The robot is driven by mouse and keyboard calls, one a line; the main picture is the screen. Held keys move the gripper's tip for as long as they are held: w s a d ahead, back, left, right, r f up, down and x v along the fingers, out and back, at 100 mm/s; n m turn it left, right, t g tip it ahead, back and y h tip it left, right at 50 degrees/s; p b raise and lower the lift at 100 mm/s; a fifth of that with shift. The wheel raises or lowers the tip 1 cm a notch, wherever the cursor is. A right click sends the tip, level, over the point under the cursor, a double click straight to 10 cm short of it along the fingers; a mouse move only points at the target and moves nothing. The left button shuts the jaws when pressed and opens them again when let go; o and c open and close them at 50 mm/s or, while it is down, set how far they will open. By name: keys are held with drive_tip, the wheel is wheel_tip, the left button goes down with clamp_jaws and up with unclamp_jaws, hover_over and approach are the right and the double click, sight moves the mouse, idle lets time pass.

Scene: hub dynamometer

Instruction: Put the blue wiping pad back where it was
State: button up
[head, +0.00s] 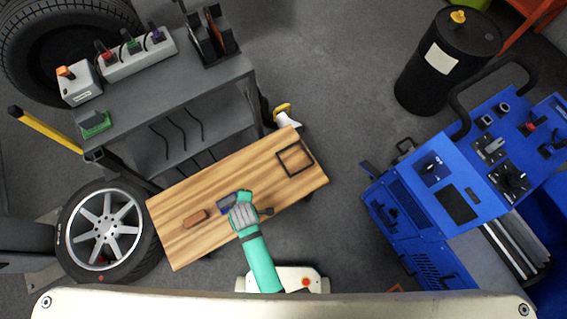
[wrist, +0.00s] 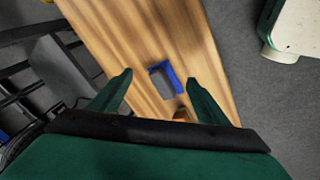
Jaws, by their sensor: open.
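The blue wiping pad (head: 227,207) lies on the wooden board (head: 221,175), partly covered by my gripper in the head view. In the wrist view the pad (wrist: 164,80) shows a grey top with bright blue edges. My gripper (head: 239,198) is over the board at the pad. In the wrist view its two green fingers (wrist: 159,78) are spread apart, with the pad seen between them. I cannot tell how far above the pad the fingertips are. A black square outline (head: 281,165) marks an empty patch at the right end of the board.
A brown block (head: 195,218) lies on the board left of the pad. A grey cart (head: 185,85) with a green pad (head: 96,124) stands behind. A wheel (head: 105,230) is at left, a blue machine (head: 440,190) at right. Floor between board and machine is clear.

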drive_tip(key=s+d+r+m+t, duration=0.3)
drive_tip(key=s+d+r+m, duration=0.1)
drive_tip(key=r, duration=0.6)
drive_tip(key=s+d+r+m+t+h, duration=0.1)
drive_tip(key=s+d+r+m+t, duration=0.3)
drive_tip(key=r, duration=0.6)
drive_tip(key=s+d+r+m+t+h, duration=0.1)
drive_tip(key=s+d+r+m+t, duration=0.3)
drive_tip(key=d+r+m, duration=0.4)
wheel_tip(320, 180, up, 3)
drive_tip(key=shift+s+f+m, duration=0.1)
drive_tip(key=shift+s+m, duration=0.1)
drive_tip(key=shift+m, duration=0.3)
drive_tip(key=shift+c, duration=0.4)
